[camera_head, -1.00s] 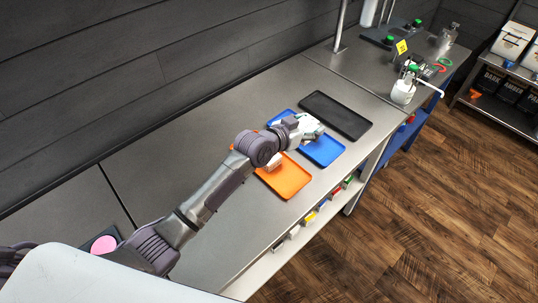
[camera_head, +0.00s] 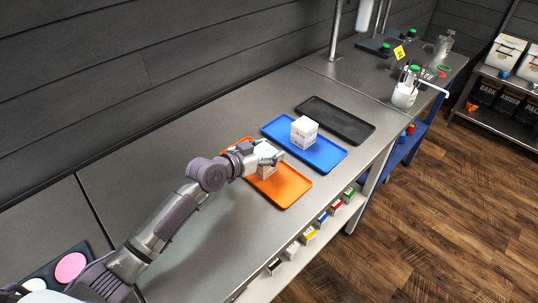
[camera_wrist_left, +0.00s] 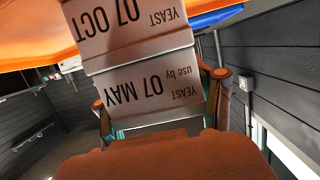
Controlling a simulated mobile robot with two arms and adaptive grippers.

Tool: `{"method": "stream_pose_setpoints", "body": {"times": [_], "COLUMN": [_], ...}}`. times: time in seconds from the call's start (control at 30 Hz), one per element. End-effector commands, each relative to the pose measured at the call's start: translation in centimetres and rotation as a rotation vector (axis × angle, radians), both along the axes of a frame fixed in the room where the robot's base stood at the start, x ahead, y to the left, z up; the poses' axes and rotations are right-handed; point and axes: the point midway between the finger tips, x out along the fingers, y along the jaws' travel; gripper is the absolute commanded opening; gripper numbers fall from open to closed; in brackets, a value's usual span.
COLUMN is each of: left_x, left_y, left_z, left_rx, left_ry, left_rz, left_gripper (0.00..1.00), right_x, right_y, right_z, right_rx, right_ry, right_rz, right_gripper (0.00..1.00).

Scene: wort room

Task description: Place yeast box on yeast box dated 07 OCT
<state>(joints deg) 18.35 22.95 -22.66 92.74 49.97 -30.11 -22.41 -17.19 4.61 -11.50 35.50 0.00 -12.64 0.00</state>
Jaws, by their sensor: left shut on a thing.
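My left gripper (camera_head: 270,155) is over the orange tray (camera_head: 288,190). It is shut on a white yeast box marked 07 MAY, which shows in the left wrist view (camera_wrist_left: 150,92) between the fingers. The yeast box marked 07 OCT (camera_wrist_left: 130,30) is directly under it and stands on the orange tray; the wrist picture is upside down. The two boxes look aligned and touching or nearly so; I cannot tell whether a thin gap is left. In the head view the gripper partly hides both boxes. My right gripper is not in view.
A blue tray (camera_head: 325,158) beside the orange one holds white boxing, seemingly stacked (camera_head: 304,132). A black tray (camera_head: 345,125) farther back is empty. A white bottle (camera_head: 404,95) stands beyond. Small coloured items sit on a shelf below the table's front edge.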

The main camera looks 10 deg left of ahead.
Motion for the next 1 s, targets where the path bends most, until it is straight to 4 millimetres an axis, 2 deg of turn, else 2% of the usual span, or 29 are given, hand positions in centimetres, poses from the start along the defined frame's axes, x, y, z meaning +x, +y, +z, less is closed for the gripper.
{"method": "stream_pose_setpoints", "body": {"times": [0.27,0.3,0.47,0.87,1.0], "left_x": [0.0,0.0,0.0,0.0,-1.4], "left_y": [0.0,0.0,0.0,0.0,1.1], "left_z": [-0.2,-0.2,-0.1,0.4,0.9], "left_rx": [0.001,0.002,0.002,0.001,0.005], "left_ry": [-0.001,0.0,0.0,0.001,0.001], "left_rz": [0.001,0.001,0.001,0.0,0.001], "left_gripper": [0.29,0.69,0.95,0.96,0.96], "right_x": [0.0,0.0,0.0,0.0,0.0], "right_y": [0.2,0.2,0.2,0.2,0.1], "right_z": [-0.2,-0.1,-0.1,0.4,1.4], "right_rx": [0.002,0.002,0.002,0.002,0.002], "right_ry": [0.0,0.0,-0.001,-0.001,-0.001], "right_rz": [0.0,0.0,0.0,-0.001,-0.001], "right_gripper": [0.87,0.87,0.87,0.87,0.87]}}
